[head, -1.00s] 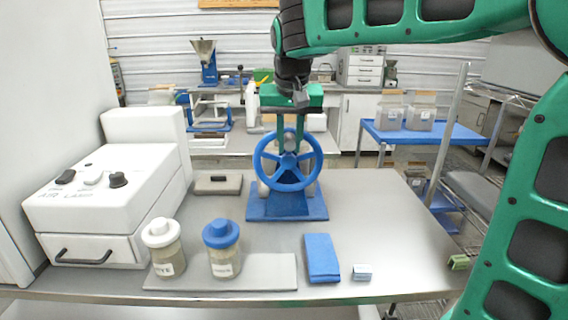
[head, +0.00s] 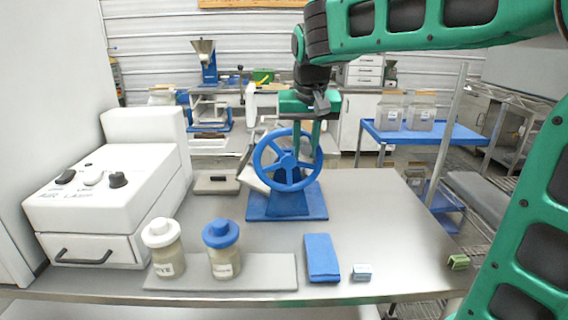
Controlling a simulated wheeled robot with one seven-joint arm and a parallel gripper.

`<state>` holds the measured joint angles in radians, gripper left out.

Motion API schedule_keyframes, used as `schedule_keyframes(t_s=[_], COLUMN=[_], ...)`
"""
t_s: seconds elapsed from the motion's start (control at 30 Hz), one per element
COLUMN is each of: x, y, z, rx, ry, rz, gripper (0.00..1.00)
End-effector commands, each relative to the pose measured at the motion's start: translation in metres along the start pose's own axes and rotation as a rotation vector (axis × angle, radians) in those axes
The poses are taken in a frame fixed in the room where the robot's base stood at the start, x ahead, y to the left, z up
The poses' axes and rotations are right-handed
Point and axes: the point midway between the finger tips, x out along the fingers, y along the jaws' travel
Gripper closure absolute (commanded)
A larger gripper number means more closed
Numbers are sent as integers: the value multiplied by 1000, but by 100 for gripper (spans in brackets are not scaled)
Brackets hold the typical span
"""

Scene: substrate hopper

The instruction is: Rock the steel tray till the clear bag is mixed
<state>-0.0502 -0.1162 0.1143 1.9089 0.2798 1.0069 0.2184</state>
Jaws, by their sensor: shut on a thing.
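A blue spoked handwheel (head: 287,160) stands upright on a blue base (head: 287,204) on the steel bench. My gripper (head: 309,148) points down and is shut on the wheel at its upper right rim. The fingertips are partly lost against the wheel, so the exact grip point is unclear. Behind the wheel, a pale grey tilted piece (head: 254,180) shows on the left, sloping from upper left to lower right; it may be part of the steel tray. The wheel hides most of what lies behind it. I cannot make out a clear bag.
Two lidded jars, one white-topped (head: 162,247) and one blue-topped (head: 222,248), stand on a grey mat (head: 270,272) at the front. A folded blue cloth (head: 321,258) and a small block (head: 362,272) lie right of them. A white machine (head: 105,205) fills the left.

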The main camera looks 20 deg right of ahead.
Motion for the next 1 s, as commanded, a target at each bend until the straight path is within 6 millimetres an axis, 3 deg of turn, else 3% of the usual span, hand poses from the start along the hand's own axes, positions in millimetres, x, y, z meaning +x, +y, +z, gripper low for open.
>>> schedule_keyframes(t_s=[1.0], x=[-10], y=[-55], z=[-4], rx=[-3], ry=[1], rz=[-2], gripper=[87])
